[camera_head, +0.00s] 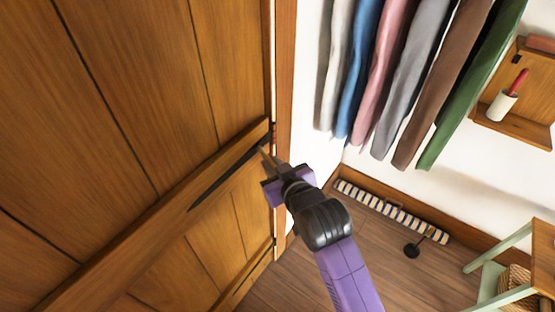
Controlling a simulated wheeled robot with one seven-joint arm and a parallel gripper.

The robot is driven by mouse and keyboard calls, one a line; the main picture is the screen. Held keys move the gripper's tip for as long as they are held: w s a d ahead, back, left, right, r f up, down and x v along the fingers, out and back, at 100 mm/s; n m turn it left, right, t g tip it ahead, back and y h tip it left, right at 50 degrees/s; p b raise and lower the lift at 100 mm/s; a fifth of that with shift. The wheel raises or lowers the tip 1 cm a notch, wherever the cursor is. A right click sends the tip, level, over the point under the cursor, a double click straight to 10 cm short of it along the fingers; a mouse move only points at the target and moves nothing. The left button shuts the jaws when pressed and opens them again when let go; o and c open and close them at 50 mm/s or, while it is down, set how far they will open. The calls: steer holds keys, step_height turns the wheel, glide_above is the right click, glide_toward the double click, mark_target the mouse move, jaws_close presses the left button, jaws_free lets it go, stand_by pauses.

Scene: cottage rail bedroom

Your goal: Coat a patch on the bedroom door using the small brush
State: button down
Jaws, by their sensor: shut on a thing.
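The wooden bedroom door (130,90) fills the left of the view, with plank panels and a diagonal rail. A long dark strip (226,172) lies along that rail. My gripper (269,170) is at the door's right edge, by the upper end of the dark strip. It is shut on a slim brownish thing, taken as the small brush (264,154), which points up and left towards the door. Most of the brush is hidden by the jaws, and I cannot tell whether it touches the door. No separate coated patch can be made out.
Several garments (400,80) hang right of the door frame (285,80). A wall shelf (515,128) holds a white cylinder with a red handle (502,105). A striped roll (390,211), a dark round-based object (412,251) and a green-legged table (490,290) are at floor level.

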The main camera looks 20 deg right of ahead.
steer(key=shift+s+a, duration=0.15)
steer(key=shift+a, duration=0.05)
steer(key=s+d, duration=0.3)
steer(key=s, duration=0.2)
steer(key=shift+d, duration=0.3)
stand_by(0.5)
steer(key=shift+s+d, duration=0.9)
steer(key=shift+s, duration=0.25)
